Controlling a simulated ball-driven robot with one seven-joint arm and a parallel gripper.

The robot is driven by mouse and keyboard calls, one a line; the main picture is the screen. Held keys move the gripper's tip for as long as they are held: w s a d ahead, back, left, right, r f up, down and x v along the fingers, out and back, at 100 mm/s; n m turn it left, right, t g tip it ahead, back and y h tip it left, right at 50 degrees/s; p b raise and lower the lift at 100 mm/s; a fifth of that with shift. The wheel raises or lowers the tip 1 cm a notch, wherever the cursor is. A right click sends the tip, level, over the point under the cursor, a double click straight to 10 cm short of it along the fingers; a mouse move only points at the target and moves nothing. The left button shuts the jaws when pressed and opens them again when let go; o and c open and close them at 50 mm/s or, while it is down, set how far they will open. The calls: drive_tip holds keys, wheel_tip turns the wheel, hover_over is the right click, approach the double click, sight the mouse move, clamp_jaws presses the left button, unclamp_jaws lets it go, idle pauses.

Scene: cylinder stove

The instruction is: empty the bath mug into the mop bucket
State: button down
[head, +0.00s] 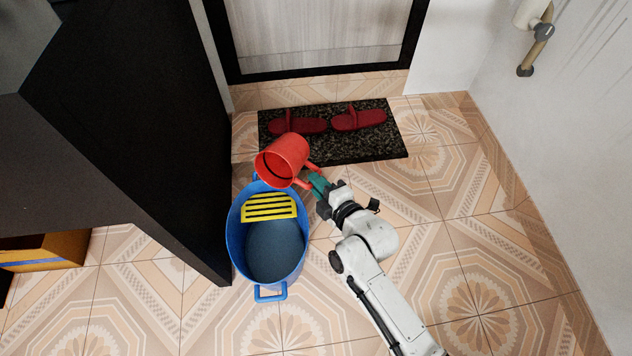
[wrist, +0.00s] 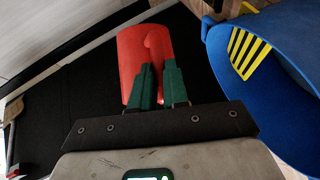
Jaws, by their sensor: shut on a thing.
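The red bath mug (head: 287,155) is tilted over the far end of the blue mop bucket (head: 235,245), its dark mouth facing lower left. My gripper (head: 314,184) is shut on the mug's handle at its right side. In the wrist view the green fingers (wrist: 158,82) close on the handle, with the red mug (wrist: 130,62) beyond them. The bucket (wrist: 222,75) shows at the right there. A yellow slotted wringer (head: 269,207) sits across the bucket's far part. I cannot see what is inside the mug; no stream shows.
A dark speckled doormat (head: 335,152) with red slippers (head: 358,119) lies behind the mug. A tall black cabinet (head: 140,120) stands close on the bucket's left. A cardboard box (head: 45,250) is at far left. Tiled floor on the right is clear.

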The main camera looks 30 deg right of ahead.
drive_tip(key=shift+w+d+r+m+g+y+p, duration=0.35)
drive_tip(key=shift+r+m+g+y+p, duration=0.15)
drive_tip(key=shift+m+g+y+p, duration=0.6)
drive_tip(key=shift+w+d+r+m+g+y+p, duration=0.35)
drive_tip(key=shift+m+g+y+p, duration=0.4)
drive_tip(key=shift+m+g+p, duration=0.6)
drive_tip(key=shift+w+d+r+m+g+y+p, duration=0.3)
drive_tip(key=shift+r+m+g+y+p, duration=0.45)
drive_tip(key=shift+m, duration=0.8)
drive_tip(key=shift+s, duration=0.1)
